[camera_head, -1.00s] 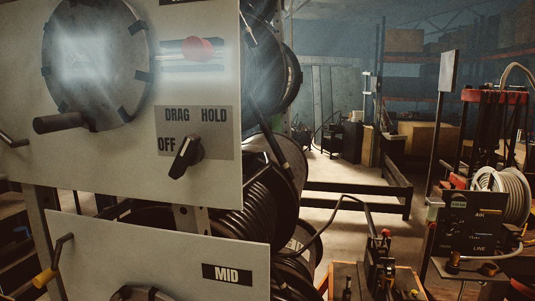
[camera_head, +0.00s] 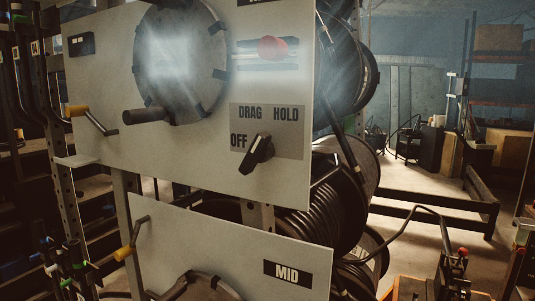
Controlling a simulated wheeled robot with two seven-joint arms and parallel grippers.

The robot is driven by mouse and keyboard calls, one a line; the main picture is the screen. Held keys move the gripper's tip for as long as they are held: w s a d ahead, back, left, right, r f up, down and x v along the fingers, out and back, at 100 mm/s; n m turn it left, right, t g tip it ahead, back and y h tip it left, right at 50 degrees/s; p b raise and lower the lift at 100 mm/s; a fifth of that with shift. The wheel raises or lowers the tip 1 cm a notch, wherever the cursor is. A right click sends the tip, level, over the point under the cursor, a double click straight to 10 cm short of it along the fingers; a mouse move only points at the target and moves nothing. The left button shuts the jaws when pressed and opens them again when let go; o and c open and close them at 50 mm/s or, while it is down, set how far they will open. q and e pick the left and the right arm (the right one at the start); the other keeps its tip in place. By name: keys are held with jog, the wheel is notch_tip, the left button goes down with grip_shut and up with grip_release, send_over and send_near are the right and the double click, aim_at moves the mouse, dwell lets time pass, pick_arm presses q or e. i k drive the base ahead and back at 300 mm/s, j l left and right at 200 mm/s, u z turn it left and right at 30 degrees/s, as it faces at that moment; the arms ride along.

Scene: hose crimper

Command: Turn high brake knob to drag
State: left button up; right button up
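The brake knob (camera_head: 256,153) is a dark pointer knob on the upper grey panel (camera_head: 100,90). DRAG is at the top, HOLD at the top right and OFF on the left. I cannot tell for certain which end is the pointer. Neither gripper is in view.
A crank wheel (camera_head: 181,60) with a dark handle (camera_head: 145,116) juts from the upper panel, left of the knob. A red slider knob (camera_head: 272,48) sits above it. The lower panel is labelled MID (camera_head: 287,274). Hose reels (camera_head: 335,205) stand behind.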

aim_at(262, 149)
jog(key=k+l, duration=0.15)
jog(key=l, duration=0.2)
jog(key=k+l+u, duration=0.15)
jog(key=l, duration=0.15)
jog(key=k+l, duration=0.1)
jog(key=l, duration=0.25)
jog(key=k+l+u, duration=0.1)
jog(key=l, duration=0.2)
